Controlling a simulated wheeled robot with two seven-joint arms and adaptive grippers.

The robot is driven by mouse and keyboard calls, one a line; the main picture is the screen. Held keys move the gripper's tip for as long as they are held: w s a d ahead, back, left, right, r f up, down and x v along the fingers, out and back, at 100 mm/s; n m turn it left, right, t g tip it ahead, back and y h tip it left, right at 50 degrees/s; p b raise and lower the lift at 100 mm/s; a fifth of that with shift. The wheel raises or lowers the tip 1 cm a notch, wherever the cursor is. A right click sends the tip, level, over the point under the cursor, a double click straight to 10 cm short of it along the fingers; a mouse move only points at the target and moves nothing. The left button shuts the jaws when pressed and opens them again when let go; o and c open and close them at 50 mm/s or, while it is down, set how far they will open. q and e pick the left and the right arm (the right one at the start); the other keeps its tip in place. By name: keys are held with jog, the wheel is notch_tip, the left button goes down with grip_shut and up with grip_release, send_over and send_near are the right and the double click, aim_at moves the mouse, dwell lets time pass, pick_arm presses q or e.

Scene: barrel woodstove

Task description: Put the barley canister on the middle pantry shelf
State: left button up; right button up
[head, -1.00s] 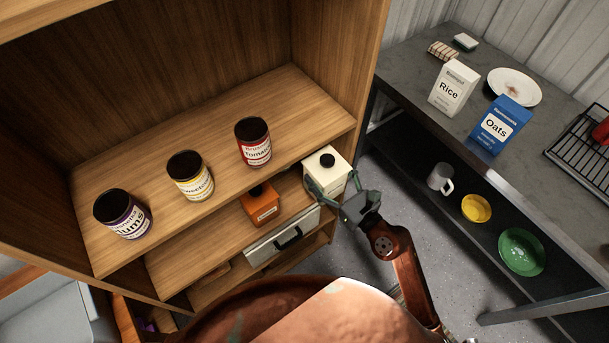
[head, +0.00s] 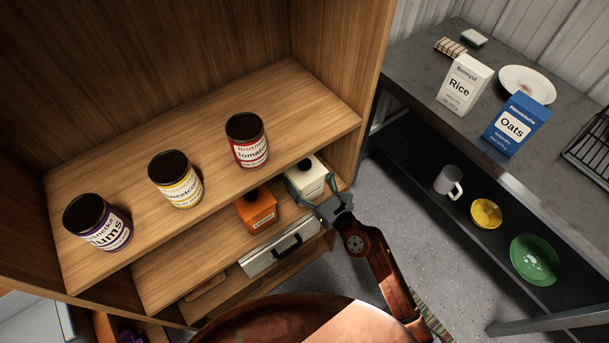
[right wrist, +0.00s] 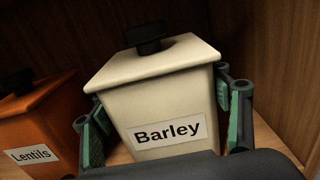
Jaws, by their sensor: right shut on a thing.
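The barley canister (right wrist: 160,105) is cream with a black knob and a "Barley" label in the right wrist view. In the head view the canister (head: 308,178) is at the right end of the middle pantry shelf (head: 190,268), partly under the upper shelf. My right gripper (head: 318,193) is shut on it, with green-padded fingers on both sides in the right wrist view (right wrist: 165,115). The canister looks upright; whether its base touches the shelf I cannot tell. My left gripper is not in view.
An orange lentils canister (head: 257,211) stands just left of the barley on the same shelf. Plums (head: 98,222), sweetcorn (head: 176,180) and tomato (head: 247,141) tins stand on the upper shelf (head: 300,110). A metal box (head: 280,250) sits below. A dark counter (head: 430,125) stands right.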

jog(key=shift+f, duration=0.15)
jog(key=o, duration=1.8)
jog(key=shift+f, duration=0.1)
jog(key=shift+c, duration=0.2)
jog(key=shift+s+d, duration=0.15)
jog(key=shift+s, duration=0.05)
jog(key=v, duration=1.1)
jog(key=shift+s+d, duration=0.15)
jog(key=shift+s, duration=0.15)
